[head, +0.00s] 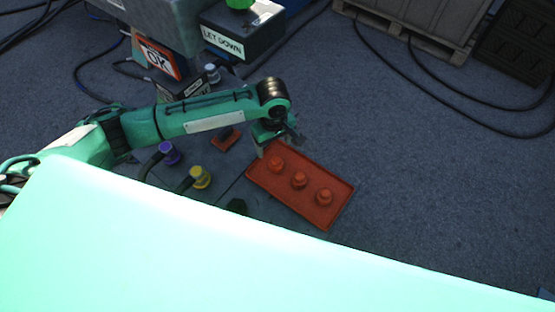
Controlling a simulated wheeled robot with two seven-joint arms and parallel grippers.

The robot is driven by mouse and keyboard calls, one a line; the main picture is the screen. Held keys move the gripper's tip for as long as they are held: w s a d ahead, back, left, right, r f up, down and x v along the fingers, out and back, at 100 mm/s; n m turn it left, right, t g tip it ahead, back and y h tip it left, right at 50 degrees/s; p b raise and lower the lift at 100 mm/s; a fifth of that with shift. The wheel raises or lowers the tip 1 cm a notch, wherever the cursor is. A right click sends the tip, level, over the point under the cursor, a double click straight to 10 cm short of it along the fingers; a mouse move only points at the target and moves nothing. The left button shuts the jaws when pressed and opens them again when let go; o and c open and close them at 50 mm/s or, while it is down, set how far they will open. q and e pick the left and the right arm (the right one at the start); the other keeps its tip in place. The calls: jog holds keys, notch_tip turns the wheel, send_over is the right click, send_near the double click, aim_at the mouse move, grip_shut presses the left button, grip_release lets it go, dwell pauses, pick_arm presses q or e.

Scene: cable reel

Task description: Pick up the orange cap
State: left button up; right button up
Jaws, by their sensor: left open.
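An orange-red tray (334,217) lies on the floor near the middle of the head view. Three orange caps stand on it in a row: one at the upper left (275,164), one in the middle (299,181) and one at the lower right (323,198). My left gripper (279,147) is open over the tray's upper-left end, close to the upper-left cap. I cannot tell whether it touches that cap. My right gripper is not in view.
A purple-topped connector (168,153) and a yellow-topped one (200,177) stand left of the tray. A pallet (420,25) and black cables lie at the back right. Floor right of the tray is clear.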

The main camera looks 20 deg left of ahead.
aim_at(276, 159)
pick_arm(q)
notch_tip(276, 159, down, 4)
jog(key=shift+w+f, duration=0.1)
jog(key=shift+f, duration=0.05)
jog(key=shift+d+f, duration=0.1)
jog(key=shift+f, duration=0.35)
jog(key=f, duration=0.4)
jog(key=shift+d+f, duration=0.2)
jog(key=shift+f, duration=0.15)
jog(key=c, duration=1.2)
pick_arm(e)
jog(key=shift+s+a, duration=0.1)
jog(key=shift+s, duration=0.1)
